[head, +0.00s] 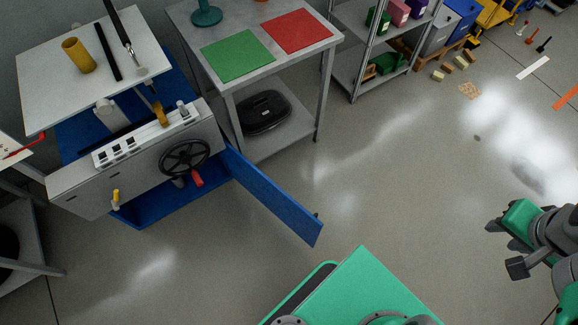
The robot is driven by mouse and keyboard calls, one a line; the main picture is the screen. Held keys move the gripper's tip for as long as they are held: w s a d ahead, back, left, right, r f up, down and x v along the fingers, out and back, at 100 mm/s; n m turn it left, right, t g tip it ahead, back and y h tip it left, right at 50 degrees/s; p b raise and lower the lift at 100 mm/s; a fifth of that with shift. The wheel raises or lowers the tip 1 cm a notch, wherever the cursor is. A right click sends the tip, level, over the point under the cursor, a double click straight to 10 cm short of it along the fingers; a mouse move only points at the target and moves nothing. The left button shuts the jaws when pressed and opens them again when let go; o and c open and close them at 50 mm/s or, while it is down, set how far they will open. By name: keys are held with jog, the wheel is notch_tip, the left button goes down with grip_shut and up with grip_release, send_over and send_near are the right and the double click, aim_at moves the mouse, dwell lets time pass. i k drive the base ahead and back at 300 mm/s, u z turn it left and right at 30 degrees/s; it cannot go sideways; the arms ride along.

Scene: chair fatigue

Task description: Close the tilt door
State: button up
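The tilt door appears to be the blue panel (275,195) on the blue machine cabinet (160,197) at the left. It stands swung out from the cabinet's right side over the floor, at a wide angle to the front. A small dark knob or latch (317,215) shows near its free end. The cabinet's low front opening is exposed below a grey panel with a black handwheel (185,157). My gripper (507,247) is at the right edge, well apart from the door. Its dark fingers are spread and nothing shows between them.
A grey table (283,58) with green and red mats stands behind the door, a black object on its lower shelf. A metal shelf rack (372,50) stands farther back. The floor between door and gripper is clear. My green base is at the bottom.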

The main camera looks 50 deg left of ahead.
aim_at(306, 225)
jog(key=i, duration=2.25)
jog(key=u, duration=4.1)
jog(key=i, duration=0.5)
jog(key=u, duration=0.95)
jog(key=k, duration=0.35)
jog(key=u, duration=0.55)
jog(key=i, duration=0.5)
